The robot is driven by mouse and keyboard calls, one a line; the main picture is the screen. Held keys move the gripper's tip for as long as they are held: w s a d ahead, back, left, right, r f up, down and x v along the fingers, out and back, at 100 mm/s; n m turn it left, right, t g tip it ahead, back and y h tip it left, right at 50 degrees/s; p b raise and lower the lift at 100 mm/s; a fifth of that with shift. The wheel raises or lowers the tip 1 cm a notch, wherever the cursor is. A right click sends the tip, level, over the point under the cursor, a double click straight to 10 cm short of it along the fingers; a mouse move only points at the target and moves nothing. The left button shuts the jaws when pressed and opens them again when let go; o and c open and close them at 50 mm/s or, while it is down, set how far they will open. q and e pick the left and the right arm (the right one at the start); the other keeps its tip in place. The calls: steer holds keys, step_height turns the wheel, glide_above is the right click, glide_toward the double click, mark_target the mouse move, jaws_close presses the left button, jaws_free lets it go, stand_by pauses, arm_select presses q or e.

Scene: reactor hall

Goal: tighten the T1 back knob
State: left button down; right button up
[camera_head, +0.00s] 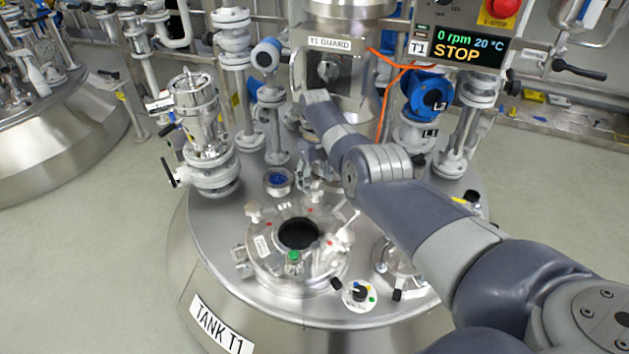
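The round hatch of tank T1 (262,262) is a steel ring with a dark opening (299,234) on the tank top. Pale clamp knobs sit around its rim, one of them at the left (255,214). A small pale knob (316,190) stands at the back rim and appears to be the back knob. My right arm reaches in from the lower right, over the tank. My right gripper (308,172) seems to be beside or above this back knob, partly behind the arm. Its fingers are too small and cluttered to read. My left gripper is out of view.
Behind the hatch stand the T1 guard (330,43), a blue-capped port (279,181) and upright pipes. A display (460,47) reads STOP, 0 rpm, 20 °C. A steel valve assembly (205,125) rises at left. A dial (359,294) sits in front.

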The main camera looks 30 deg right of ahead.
mark_target(315, 185)
steer(key=shift+s+a+f, duration=0.1)
steer(key=shift+s+f, duration=0.05)
steer(key=shift+f, duration=0.15)
steer(key=shift+r, duration=3.8)
